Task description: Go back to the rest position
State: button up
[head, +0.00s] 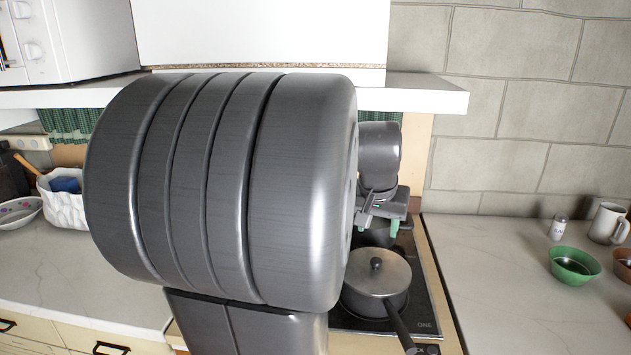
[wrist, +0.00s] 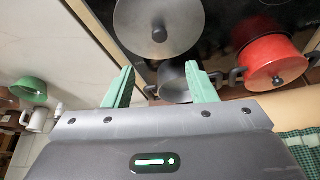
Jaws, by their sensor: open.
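My gripper (head: 380,220) is above the back of the stove in the head view, partly hidden by my own large grey arm link. In the wrist view its two green fingers (wrist: 162,82) are spread apart with nothing held between them. A lidded grey saucepan (head: 376,276) with a dark handle sits on the black hob, in front of the gripper; its lid also shows in the wrist view (wrist: 160,20). A dark pot (wrist: 176,78) is seen beyond and between the fingers. I cannot tell the exact gap to it.
A red lidded pot (wrist: 270,52) is on the hob, right of the fingers. A white shelf (head: 425,92) overhangs the stove. A green bowl (head: 574,265), shaker (head: 558,227) and white mug (head: 606,223) stand on the right counter (head: 490,275), whose near part is clear.

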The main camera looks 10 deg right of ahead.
aim_at(377, 258)
jog(key=x, duration=1.3)
jog(key=shift+w+d+f+p, duration=0.1)
jog(key=shift+f+p, duration=0.1)
jog(key=shift+p, duration=0.2)
jog(key=shift+w+r+p, duration=0.1)
jog(key=shift+r+p, duration=0.25)
jog(key=shift+r, duration=0.45)
jog(key=shift+f, duration=0.1)
